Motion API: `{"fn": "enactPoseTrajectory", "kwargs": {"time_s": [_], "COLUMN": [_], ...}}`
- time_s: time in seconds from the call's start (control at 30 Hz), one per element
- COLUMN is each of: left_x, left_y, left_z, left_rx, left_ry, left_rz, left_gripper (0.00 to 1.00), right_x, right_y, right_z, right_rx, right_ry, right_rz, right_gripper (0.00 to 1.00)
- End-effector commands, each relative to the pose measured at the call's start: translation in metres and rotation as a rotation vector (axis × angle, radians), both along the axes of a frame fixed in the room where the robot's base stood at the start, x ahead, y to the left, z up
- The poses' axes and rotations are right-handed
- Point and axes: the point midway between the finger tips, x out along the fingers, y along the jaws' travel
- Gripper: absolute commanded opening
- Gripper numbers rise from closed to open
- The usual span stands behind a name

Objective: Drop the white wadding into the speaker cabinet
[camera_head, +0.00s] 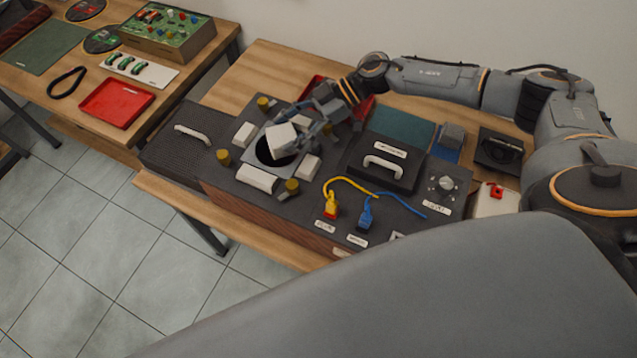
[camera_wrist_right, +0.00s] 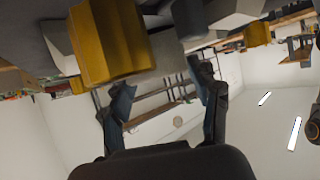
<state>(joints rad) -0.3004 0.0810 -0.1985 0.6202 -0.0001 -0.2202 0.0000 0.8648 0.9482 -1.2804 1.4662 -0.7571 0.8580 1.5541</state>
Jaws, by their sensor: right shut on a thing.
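The speaker cabinet (camera_head: 310,205) is a long dark-topped box with wood-coloured sides, lying on a wooden table. A dark round opening (camera_head: 268,155) in a light plate is near its left part. The white wadding (camera_head: 282,139) is a pale tilted block above this opening, covering part of it. My right gripper (camera_head: 302,127) reaches in from the upper right and is shut on the wadding. The right gripper's fingers also show in the right wrist view (camera_wrist_right: 165,95); I cannot clearly pick out the wadding there. My left gripper is not in view.
White blocks (camera_head: 257,180) and yellow knobs (camera_head: 291,186) stand around the opening. A dark handled panel (camera_head: 385,160), yellow and blue cables (camera_head: 365,210) and a dial (camera_head: 445,184) are to its right. A handled grille (camera_head: 185,140) lies left. A second table holds a red tray (camera_head: 117,101).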

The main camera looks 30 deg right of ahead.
Motion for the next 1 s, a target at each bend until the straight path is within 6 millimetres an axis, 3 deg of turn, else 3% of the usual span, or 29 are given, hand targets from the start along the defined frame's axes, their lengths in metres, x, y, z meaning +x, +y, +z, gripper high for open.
{"fn": "enactPoseTrajectory", "kwargs": {"time_s": [0.13,0.17,0.3,0.7,1.0], "left_x": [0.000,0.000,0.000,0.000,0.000], "left_y": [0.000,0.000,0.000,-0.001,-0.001], "left_z": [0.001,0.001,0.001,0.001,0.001], "left_rx": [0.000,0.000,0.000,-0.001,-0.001], "left_ry": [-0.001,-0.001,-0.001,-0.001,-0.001], "left_rz": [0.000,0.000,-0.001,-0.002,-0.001], "left_gripper": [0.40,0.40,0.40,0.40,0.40], "right_x": [0.000,0.000,0.000,0.000,-0.005], "right_y": [0.000,0.000,0.000,-0.005,-0.054], "right_z": [0.001,0.001,0.001,0.003,0.030], "right_rx": [0.000,0.000,0.000,-0.001,-0.002], "right_ry": [0.000,0.000,0.000,0.000,-0.001], "right_rz": [-0.001,-0.001,-0.001,-0.002,-0.005], "right_gripper": [0.40,0.63,0.88,0.88,0.88]}}
